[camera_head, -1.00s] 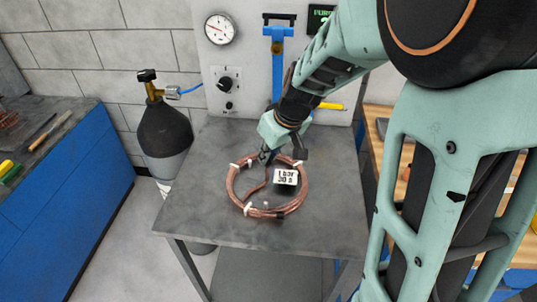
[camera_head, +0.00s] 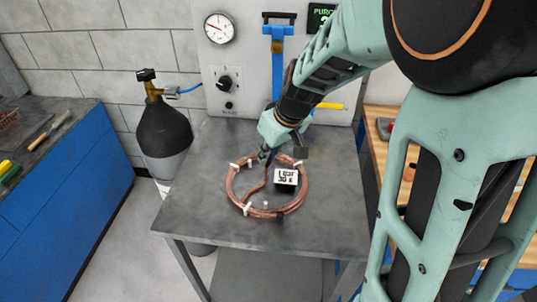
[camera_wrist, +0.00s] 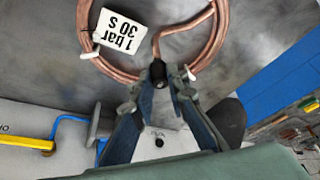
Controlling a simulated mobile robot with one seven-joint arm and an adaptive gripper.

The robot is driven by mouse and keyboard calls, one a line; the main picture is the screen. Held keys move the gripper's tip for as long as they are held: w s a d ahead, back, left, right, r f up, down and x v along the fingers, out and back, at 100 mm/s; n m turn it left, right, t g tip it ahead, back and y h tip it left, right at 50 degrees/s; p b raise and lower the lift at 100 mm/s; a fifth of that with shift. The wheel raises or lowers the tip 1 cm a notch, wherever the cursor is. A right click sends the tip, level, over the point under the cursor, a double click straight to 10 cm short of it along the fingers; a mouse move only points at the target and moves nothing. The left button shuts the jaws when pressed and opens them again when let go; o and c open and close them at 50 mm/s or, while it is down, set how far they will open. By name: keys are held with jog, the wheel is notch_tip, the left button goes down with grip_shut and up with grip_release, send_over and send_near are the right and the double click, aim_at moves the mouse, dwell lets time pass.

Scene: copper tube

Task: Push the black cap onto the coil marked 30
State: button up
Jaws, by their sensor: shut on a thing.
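The copper coil (camera_head: 231,188) lies flat on the grey table, and its white tag (camera_head: 287,177) rests at its right side. In the wrist view the tag (camera_wrist: 121,31) reads "1 bar 30 s" and the coil (camera_wrist: 222,30) shows behind it. A tube end (camera_wrist: 170,33) bends inward across the ring and comes up to my gripper. My gripper (camera_head: 267,154) is over the coil's far edge. In the wrist view my gripper (camera_wrist: 164,82) is shut on the black cap (camera_wrist: 157,70), which is at the tube's end. I cannot tell how far the cap is on.
White ties (camera_head: 248,209) bind the coil. A panel with a gauge (camera_head: 220,28) and a knob stands behind the table (camera_head: 190,205). A gas cylinder (camera_head: 163,130) stands to its left. The table's front and left parts are clear.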

aim_at(269, 162)
jog(key=shift+f+b, duration=1.9)
jog(key=shift+b, duration=0.1)
jog(key=o, duration=0.7)
jog(key=shift+r, duration=0.1)
jog(key=shift+o, duration=0.2)
jog(key=v, duration=0.7)
jog(key=shift+r, duration=0.25)
jog(key=shift+d, duration=0.15)
